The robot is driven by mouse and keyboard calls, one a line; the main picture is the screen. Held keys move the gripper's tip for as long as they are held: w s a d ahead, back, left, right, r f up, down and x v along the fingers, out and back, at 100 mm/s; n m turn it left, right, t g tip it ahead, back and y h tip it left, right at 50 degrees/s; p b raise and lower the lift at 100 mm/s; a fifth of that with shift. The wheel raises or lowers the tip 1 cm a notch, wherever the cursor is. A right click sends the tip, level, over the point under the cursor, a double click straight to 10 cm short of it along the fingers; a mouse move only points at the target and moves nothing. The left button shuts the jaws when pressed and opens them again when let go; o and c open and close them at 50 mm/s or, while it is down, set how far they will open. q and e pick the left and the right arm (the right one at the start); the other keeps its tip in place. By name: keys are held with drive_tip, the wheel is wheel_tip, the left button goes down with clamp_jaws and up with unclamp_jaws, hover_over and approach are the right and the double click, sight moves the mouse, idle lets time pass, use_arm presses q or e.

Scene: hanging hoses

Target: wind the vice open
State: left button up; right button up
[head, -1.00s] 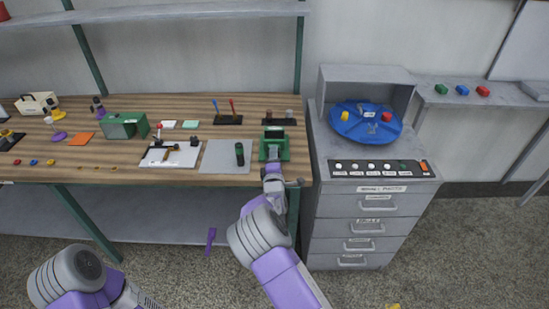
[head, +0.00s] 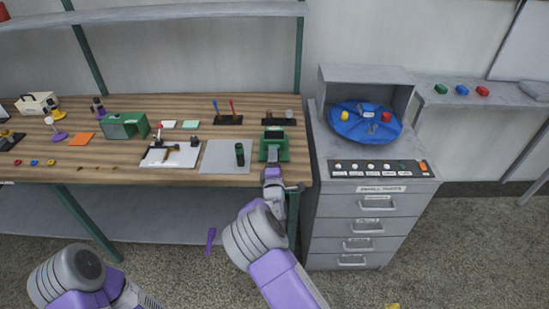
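The green vice (head: 274,147) stands at the right front edge of the workbench. Its jaws are small from here, and I cannot tell how wide the gap is. My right gripper (head: 273,181) is at the vice's front, just below the bench edge, where the vice's screw and handle would be. A short grey bar (head: 296,187) shows at the gripper's right side. The fingers are too small and overlapped to tell whether they are shut on the handle. My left arm is low at the left, and its gripper is out of view.
A white board (head: 171,154) with tools is farther left. The grey drawer cabinet (head: 368,225) stands close on the right, with a blue turntable (head: 350,127) on top.

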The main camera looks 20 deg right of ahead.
drive_tip(key=p+v, duration=0.1)
drive_tip(key=v, duration=0.4)
drive_tip(key=shift+s, duration=0.3)
